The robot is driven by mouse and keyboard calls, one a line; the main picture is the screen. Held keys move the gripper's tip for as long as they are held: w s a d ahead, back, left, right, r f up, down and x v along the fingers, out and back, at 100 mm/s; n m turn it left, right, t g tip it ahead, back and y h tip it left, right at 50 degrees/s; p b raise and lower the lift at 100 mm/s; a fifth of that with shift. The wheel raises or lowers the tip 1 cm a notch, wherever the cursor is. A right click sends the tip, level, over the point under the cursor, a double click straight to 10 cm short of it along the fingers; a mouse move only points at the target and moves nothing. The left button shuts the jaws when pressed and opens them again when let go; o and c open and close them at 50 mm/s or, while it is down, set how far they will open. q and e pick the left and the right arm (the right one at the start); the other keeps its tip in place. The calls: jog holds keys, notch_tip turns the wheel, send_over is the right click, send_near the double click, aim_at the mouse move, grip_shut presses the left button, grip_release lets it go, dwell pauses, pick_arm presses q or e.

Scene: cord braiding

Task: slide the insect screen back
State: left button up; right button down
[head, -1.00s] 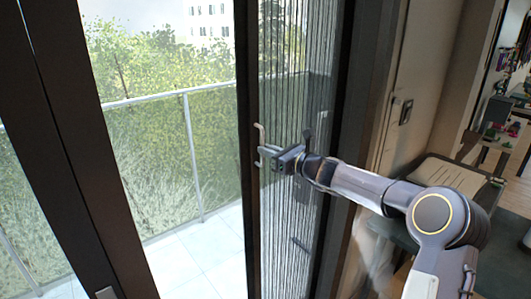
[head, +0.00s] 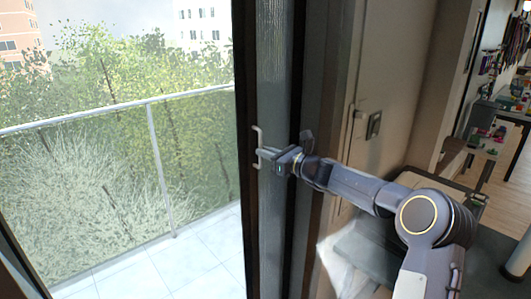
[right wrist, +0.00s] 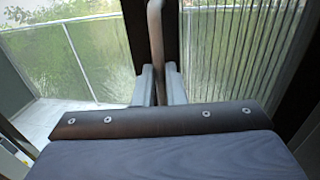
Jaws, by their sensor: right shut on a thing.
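The insect screen (head: 272,220) is a grey pleated strip behind a dark upright edge bar (head: 247,200). In the head view it is bunched narrow against the right side of the doorway. In the right wrist view its pleats (right wrist: 235,50) show to the right of the bar. A pale upright handle (head: 257,137) is fixed to the bar; it also shows in the right wrist view (right wrist: 156,40). My right gripper (head: 266,156) is shut on this handle, with one finger on each side of it (right wrist: 160,88). My left gripper is in neither view now.
The doorway to the left of the bar is open onto a tiled balcony (head: 190,250) with a railing (head: 160,160). A dark door frame (head: 325,120) and a wall with a switch plate (head: 374,125) stand close on the right. Cluttered shelves are farther right.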

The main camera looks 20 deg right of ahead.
jog(key=shift+d, duration=0.1)
jog(key=c, duration=1.5)
grip_release()
jog(key=shift+b+v, duration=1.35)
jog(key=shift+v, duration=2.55)
